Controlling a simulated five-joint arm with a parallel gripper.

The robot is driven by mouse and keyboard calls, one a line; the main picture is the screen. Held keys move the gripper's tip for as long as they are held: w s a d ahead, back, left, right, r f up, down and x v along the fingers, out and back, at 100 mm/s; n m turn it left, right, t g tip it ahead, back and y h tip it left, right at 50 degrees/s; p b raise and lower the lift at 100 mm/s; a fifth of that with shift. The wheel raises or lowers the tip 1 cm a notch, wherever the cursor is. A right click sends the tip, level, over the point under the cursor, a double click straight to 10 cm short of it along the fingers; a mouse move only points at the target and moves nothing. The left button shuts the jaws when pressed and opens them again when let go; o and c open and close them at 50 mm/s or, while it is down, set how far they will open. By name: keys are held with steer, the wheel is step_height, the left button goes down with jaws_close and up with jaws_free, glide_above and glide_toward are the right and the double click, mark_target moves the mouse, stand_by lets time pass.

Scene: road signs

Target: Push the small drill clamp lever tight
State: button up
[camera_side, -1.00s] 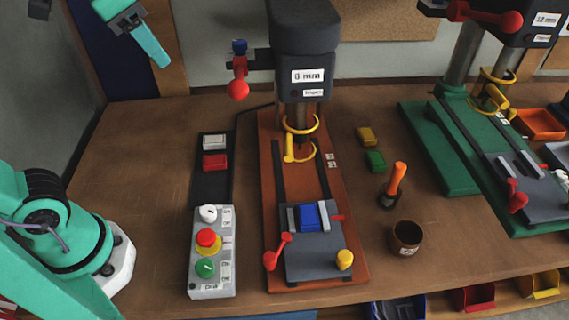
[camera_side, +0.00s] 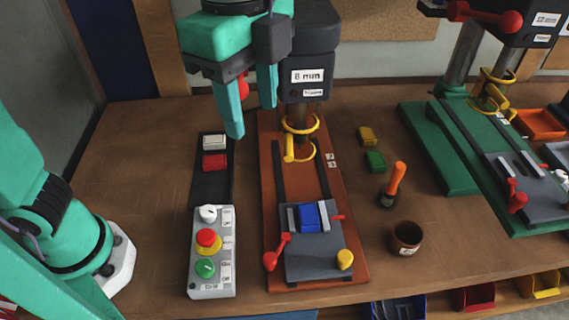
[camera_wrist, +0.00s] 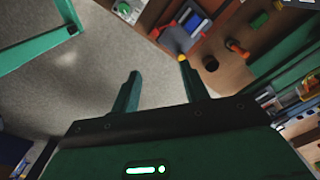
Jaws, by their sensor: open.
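The small drill (camera_side: 308,75), labelled 8 mm, stands on an orange-brown base (camera_side: 345,270). A grey clamp plate (camera_side: 312,262) on its front holds a blue block (camera_side: 309,217). The red clamp lever (camera_side: 276,252) sticks out at the plate's left front corner, slanting, with a ball end. I cannot tell how tight it is. My gripper (camera_side: 251,115) is open and empty, high up beside the drill head, well behind and above the lever. It hides part of the red feed handle. The wrist view shows the spread fingers (camera_wrist: 158,72) and the blue block (camera_wrist: 193,22).
A control box (camera_side: 211,270) with buttons stands left of the base. A brown cup (camera_side: 406,237), an orange-handled tool (camera_side: 394,185) and yellow and green blocks lie to the right. A larger green drill (camera_side: 445,160) stands further right. Bare table lies at far left.

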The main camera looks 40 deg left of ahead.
steer(key=d+m, duration=0.1)
steer(key=d, duration=0.1)
glide_above(269, 257)
step_height(269, 257, down, 22)
steer(key=shift+f, duration=0.2)
steer(key=shift+f, duration=0.15)
steer(key=shift+f, duration=3.7)
jaws_close()
